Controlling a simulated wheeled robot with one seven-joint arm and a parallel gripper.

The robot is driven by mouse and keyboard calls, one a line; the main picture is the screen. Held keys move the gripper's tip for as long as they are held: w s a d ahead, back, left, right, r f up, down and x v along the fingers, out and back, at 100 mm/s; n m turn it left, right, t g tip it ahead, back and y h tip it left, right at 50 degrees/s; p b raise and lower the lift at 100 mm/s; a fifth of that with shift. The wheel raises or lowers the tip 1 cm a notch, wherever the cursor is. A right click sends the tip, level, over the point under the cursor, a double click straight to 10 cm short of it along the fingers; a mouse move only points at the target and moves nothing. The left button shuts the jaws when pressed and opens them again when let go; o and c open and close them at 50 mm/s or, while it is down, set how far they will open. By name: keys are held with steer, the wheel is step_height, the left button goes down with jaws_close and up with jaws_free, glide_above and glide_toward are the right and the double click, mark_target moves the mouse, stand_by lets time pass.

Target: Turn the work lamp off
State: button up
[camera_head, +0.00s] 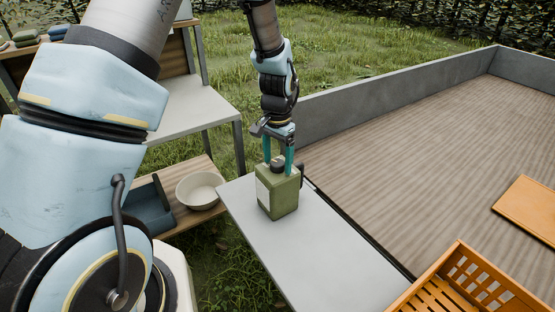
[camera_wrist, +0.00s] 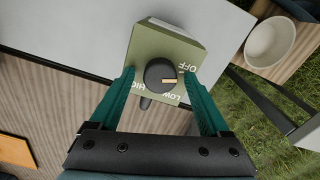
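The work lamp is a green box (camera_head: 279,192) with a pale label on its side, standing on a grey table. Its top, in the wrist view (camera_wrist: 170,45), bears a round dark knob (camera_wrist: 158,73) and the words OFF, LOW and HIGH. The knob's pale mark points right, between OFF and LOW. My gripper (camera_head: 279,158) is above the lamp, pointing down. In the wrist view its teal fingers (camera_wrist: 159,76) stand open on either side of the knob, with gaps to it. Whether the lamp gives light cannot be seen.
The grey table (camera_head: 330,247) has bare room in front of the lamp. An orange crate (camera_head: 440,290) stands at lower right. A cream bowl (camera_head: 199,190) and a blue-grey bin (camera_head: 148,208) sit on a wooden shelf at left. A low grey wall (camera_head: 390,88) edges the wooden floor.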

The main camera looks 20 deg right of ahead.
mark_target(277, 162)
step_height(277, 162, up, 11)
steer(key=b, duration=0.1)
steer(key=shift+b, duration=0.3)
steer(key=shift+f, duration=0.1)
stand_by(0.5)
